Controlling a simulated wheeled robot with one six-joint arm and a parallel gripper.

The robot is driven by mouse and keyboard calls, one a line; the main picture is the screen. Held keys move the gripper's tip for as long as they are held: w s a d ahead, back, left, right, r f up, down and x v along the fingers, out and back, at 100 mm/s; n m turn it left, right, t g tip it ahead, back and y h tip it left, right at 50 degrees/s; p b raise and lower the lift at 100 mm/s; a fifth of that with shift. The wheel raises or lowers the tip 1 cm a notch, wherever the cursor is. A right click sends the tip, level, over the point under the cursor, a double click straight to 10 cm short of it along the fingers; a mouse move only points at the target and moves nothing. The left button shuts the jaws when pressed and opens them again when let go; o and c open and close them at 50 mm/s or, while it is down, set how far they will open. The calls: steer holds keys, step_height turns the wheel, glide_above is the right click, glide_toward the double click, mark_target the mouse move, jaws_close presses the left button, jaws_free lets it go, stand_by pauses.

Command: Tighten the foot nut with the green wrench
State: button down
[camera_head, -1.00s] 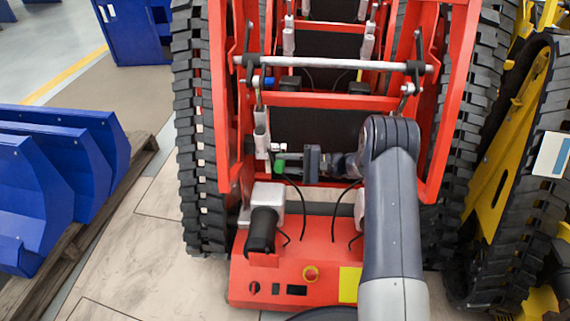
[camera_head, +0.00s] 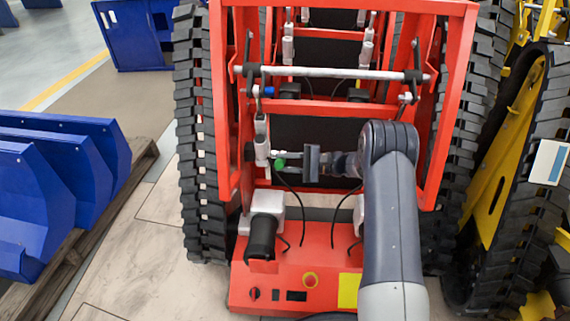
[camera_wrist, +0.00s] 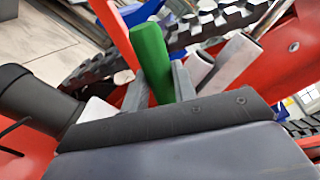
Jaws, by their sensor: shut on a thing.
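The green wrench shows in the head view as a small green piece (camera_head: 281,162) between my gripper and the white cylinder (camera_head: 262,138) at the left of the red carrier. In the wrist view its green handle (camera_wrist: 152,62) stands up between my grey fingers. My gripper (camera_head: 297,163) is shut on the handle, at the end of my arm reaching in from the right. The wrench's jaw end is not clear in either view. I cannot make out the foot nut, or whether the wrench touches it.
The red carrier frame (camera_head: 226,120) stands between black tracks (camera_head: 194,150). A red base (camera_head: 330,262) with a black cylinder (camera_head: 263,236) and thin cables lies below the gripper. Blue panels (camera_head: 70,165) rest on a pallet at left; a yellow carrier (camera_head: 500,170) stands close at right.

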steer(key=shift+f, duration=0.1)
stand_by(0.3)
steer(key=shift+s+f+b, duration=0.15)
steer(key=shift+f+b, duration=0.1)
steer(key=shift+b, duration=0.4)
steer(key=shift+d, duration=0.15)
steer(key=shift+s+d+b, duration=0.15)
steer(key=shift+d+b, duration=0.35)
steer(key=shift+d, duration=1.15)
steer(key=d+b, duration=0.1)
steer(key=d, duration=0.3)
steer(key=shift+s, duration=0.1)
steer(key=shift+r, duration=0.1)
